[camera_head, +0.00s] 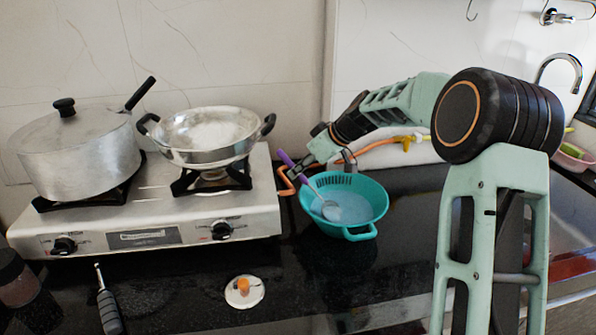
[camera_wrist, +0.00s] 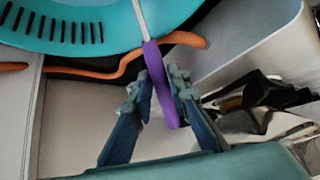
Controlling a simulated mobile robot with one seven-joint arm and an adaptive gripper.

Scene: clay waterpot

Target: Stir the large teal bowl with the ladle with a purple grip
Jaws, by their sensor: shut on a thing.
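The large teal bowl (camera_head: 347,200) stands on the dark counter to the right of the stove; its slotted wall fills the upper left of the wrist view (camera_wrist: 70,30). The ladle with a purple grip (camera_head: 297,172) leans into the bowl, its head down inside, low in the bowl. My gripper (camera_head: 303,173) is at the bowl's far left side. In the wrist view its fingers (camera_wrist: 160,88) are shut on the purple grip (camera_wrist: 158,85). Part of the ladle's head and the contact with the bowl's floor cannot be made out clearly.
The stove (camera_head: 150,215) with a lidded pot (camera_head: 80,155) and a wok (camera_head: 205,135) stands left of the bowl. An orange hose (camera_head: 385,144) runs behind the bowl.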

